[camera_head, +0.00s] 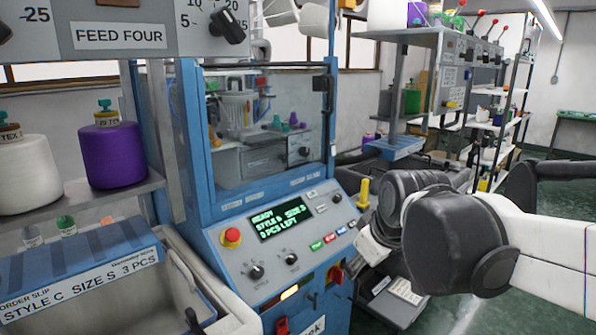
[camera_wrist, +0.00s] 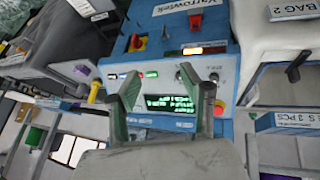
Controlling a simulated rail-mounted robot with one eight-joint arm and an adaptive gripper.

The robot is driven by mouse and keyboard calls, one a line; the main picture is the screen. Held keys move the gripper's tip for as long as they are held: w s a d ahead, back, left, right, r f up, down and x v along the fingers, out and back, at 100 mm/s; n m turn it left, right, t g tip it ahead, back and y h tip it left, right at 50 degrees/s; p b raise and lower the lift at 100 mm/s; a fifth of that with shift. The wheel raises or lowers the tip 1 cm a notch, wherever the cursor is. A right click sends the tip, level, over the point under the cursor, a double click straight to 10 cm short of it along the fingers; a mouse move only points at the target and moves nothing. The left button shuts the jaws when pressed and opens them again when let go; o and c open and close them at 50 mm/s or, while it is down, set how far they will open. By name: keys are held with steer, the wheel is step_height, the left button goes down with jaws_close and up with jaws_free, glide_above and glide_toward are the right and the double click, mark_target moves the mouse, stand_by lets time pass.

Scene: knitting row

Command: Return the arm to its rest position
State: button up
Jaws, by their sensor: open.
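My arm (camera_head: 450,240) reaches in from the right in the head view, in front of the knitting machine's right side. In the wrist view my gripper (camera_wrist: 166,95) shows two green-grey fingers spread wide apart with nothing between them. Beyond the fingers is the machine's control panel (camera_wrist: 218,72), apart from them as far as I can tell. In the head view the panel's screen (camera_head: 283,220) reads READY, STYLE C, SIZE S and seems to read 0 PCS LEFT. The fingertips are not clear in the head view, where arm links cover that area.
A red stop button (camera_head: 232,237) and a yellow lever (camera_head: 363,192) stick out from the machine. White (camera_head: 27,170) and purple (camera_head: 113,152) yarn cones stand on the left shelf, above a grey bin (camera_head: 150,300). More machines and shelves (camera_head: 410,40) stand behind; green floor shows at right.

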steer(key=s+d+f+m, duration=0.2)
steer(key=s+d+m, duration=0.1)
steer(key=s, duration=0.4)
steer(key=s+d+f+m+t+h, duration=0.1)
steer(key=s+d+f+m, duration=0.2)
steer(key=s, duration=0.5)
steer(key=shift+d+m, duration=0.6)
